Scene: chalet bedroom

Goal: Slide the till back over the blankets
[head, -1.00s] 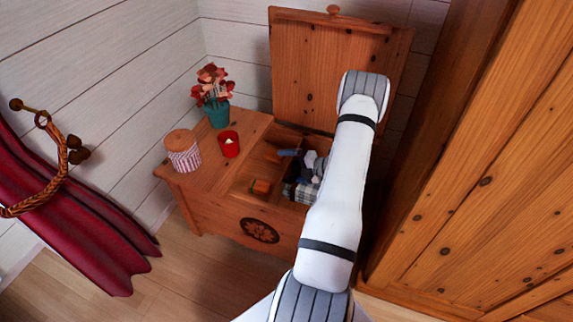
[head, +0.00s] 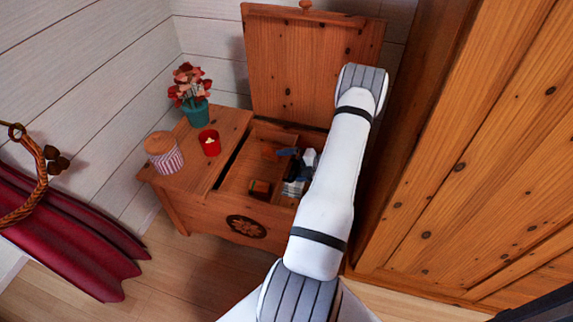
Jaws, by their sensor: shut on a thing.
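The till (head: 240,179) is a shallow wooden tray inside the open wooden chest (head: 200,206), with a dark gap along its left side. It holds a small orange-and-dark item (head: 260,188). Grey checked blankets (head: 293,188) show in a small patch to its right, and my arm hides the rest of that end. My gripper (head: 297,158), grey and dark with a blue part, is low in the chest at the till's right side, partly hidden by my arm. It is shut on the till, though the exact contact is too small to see.
On the chest's left top stand a striped jar (head: 164,153), a red candle cup (head: 210,143) and a teal flower pot (head: 195,111). The raised lid (head: 305,70) leans at the back. A wooden wardrobe (head: 470,150) stands close on the right.

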